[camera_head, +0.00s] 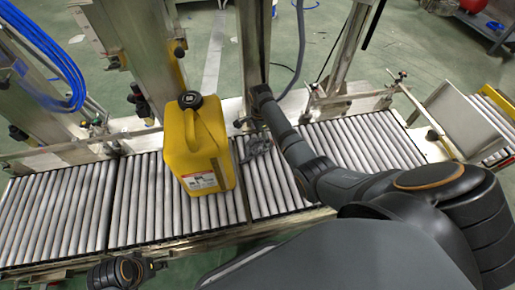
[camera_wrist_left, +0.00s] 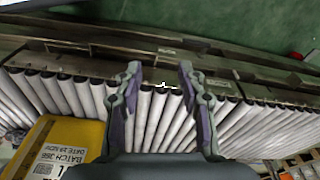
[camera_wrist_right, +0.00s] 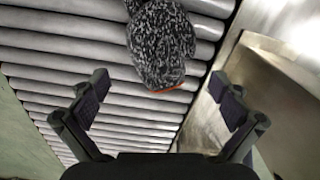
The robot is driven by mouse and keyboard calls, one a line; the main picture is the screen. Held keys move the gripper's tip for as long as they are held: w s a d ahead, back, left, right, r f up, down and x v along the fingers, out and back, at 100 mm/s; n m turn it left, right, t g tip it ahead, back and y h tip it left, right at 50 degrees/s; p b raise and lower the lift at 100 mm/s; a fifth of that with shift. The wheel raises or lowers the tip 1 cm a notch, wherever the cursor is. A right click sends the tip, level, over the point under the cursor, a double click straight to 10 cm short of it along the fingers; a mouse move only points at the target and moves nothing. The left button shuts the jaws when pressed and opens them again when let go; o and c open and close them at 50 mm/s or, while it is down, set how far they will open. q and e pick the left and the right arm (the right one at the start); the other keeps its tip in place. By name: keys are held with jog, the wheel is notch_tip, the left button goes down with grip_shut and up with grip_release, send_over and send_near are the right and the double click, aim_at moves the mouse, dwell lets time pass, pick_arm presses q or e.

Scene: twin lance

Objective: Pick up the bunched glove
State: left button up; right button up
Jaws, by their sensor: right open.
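A bunched black-and-white speckled knit glove (camera_wrist_right: 162,42) with an orange edge lies on the grey rollers in the right wrist view, at the top middle. My right gripper (camera_wrist_right: 165,105) is open and empty, its fingers apart and below the glove in that view. In the head view my right gripper (camera_head: 257,146) is low over the rollers, right of the yellow jug; I cannot make out the glove there. My left gripper (camera_wrist_left: 158,85) is open and empty in the left wrist view, over the conveyor's near side. It shows partly at the bottom of the head view (camera_head: 150,268).
A yellow jug (camera_head: 205,150) with a black cap stands on the roller conveyor (camera_head: 75,210), left of my right gripper. Metal posts (camera_head: 125,50) and rails stand behind the conveyor. A metal wall (camera_wrist_right: 285,100) rises right of the right gripper. Rollers further left are clear.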

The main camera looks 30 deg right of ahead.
aim_at(258, 141)
jog(key=f+b, duration=0.1)
jog(key=f, duration=0.1)
jog(key=a+f+b, duration=0.1)
jog(key=f, duration=0.2)
jog(key=shift+b, duration=0.4)
jog(key=shift+f, duration=0.15)
pick_arm(q)
jog(key=f, duration=0.1)
jog(key=d+f+t, duration=0.1)
jog(key=w+f, duration=0.1)
jog(key=shift+d+f+t+h, duration=0.2)
jog(key=shift+f+t+h, duration=0.05)
jog(key=shift+t+h, duration=0.15)
pick_arm(e)
jog(key=c, duration=1)
